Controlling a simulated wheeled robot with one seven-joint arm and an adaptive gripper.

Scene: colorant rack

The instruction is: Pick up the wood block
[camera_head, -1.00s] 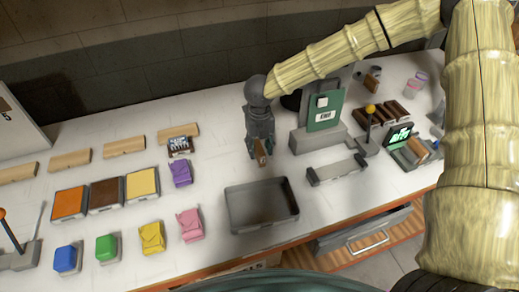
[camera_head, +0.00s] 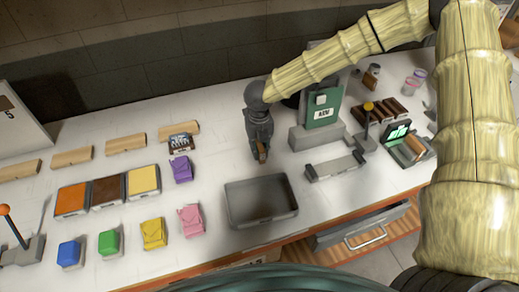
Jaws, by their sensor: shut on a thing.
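My gripper (camera_head: 260,154) is shut on a small brown wood block (camera_head: 262,152), which shows between its fingertips. The gripper hangs pointing down, behind the grey tray (camera_head: 232,214) as seen from here. I cannot tell whether the block touches the table. Several light wood blocks (camera_head: 126,144) lie in a row along the back left of the table, apart from the gripper. Most of the held block is hidden by the fingers.
The grey tray is empty. A green machine (camera_head: 322,107) stands right of the gripper, with a grey bracket (camera_head: 336,167) in front. Dark brown blocks (camera_head: 391,110) sit in a rack further right.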

